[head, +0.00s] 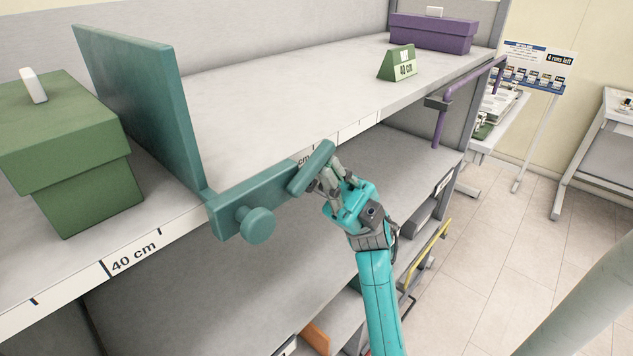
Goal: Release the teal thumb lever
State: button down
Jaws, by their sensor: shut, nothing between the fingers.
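The teal thumb lever (311,168) is a short bar at the right end of a teal clamp body (254,198) on the shelf's front edge. It slants up to the right. A round teal knob (257,224) sticks out of the clamp. A tall teal divider panel (140,110) rises from the clamp and runs back across the shelf. My gripper (328,186) is shut and empty. Its fingers are right beside the lever's right side; I cannot tell whether they touch it. The fingertips are partly hidden behind the lever.
A green lidded box (68,150) stands left of the divider. A purple rail (470,80) sticks out at the right. Open floor lies right.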

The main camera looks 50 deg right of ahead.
notch_tip(320, 180, up, 2)
jog(key=h, duration=0.4)
jog(key=shift+a+r, duration=0.1)
jog(key=shift+r, duration=0.05)
jog(key=shift+a+r, duration=0.1)
jog(key=shift+r, duration=0.2)
dwell(0.5)
